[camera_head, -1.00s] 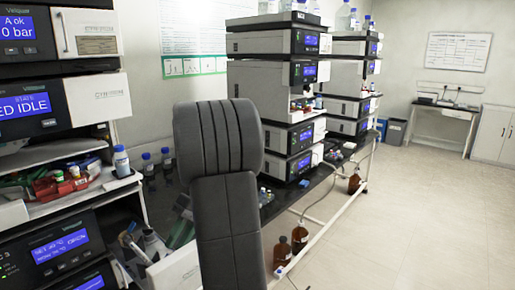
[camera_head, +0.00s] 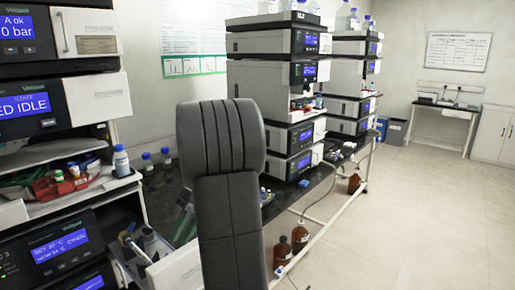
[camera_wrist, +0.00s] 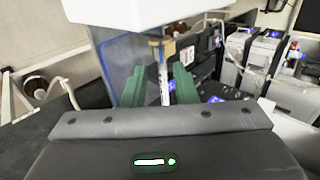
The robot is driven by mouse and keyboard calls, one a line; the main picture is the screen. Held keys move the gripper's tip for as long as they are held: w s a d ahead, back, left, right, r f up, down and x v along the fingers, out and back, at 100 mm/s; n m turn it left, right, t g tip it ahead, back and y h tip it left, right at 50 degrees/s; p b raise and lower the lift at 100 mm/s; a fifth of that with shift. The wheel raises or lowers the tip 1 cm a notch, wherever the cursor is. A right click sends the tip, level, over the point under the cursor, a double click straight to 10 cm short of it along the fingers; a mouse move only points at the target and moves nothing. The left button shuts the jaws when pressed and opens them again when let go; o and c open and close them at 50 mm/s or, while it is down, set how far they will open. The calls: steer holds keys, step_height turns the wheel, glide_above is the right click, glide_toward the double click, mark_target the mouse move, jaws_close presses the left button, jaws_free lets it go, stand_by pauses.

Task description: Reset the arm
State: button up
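An instrument stack (camera_head: 42,105) stands close on the left, with small bottles on its tray. More stacks (camera_head: 270,85) stand on the dark bench behind my arm. Brown bottles (camera_head: 299,238) stand low by the bench rail. The floor (camera_head: 420,220) on the right is clear.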

steer(key=x, duration=0.5)
steer(key=shift+s+a+f, duration=0.1)
steer(key=shift+s+a, duration=0.05)
steer(key=shift+s, duration=0.1)
steer(key=shift+a, duration=0.15)
steer(key=shift+s+a+t+h+b, duration=0.15)
steer(key=shift+s+t+h+b, duration=0.2)
steer(key=shift+t+h, duration=0.3)
steer(key=shift+a+r+t+h, duration=0.1)
steer(key=shift+r+t+h, duration=0.15)
steer(key=shift+r+t, duration=0.1)
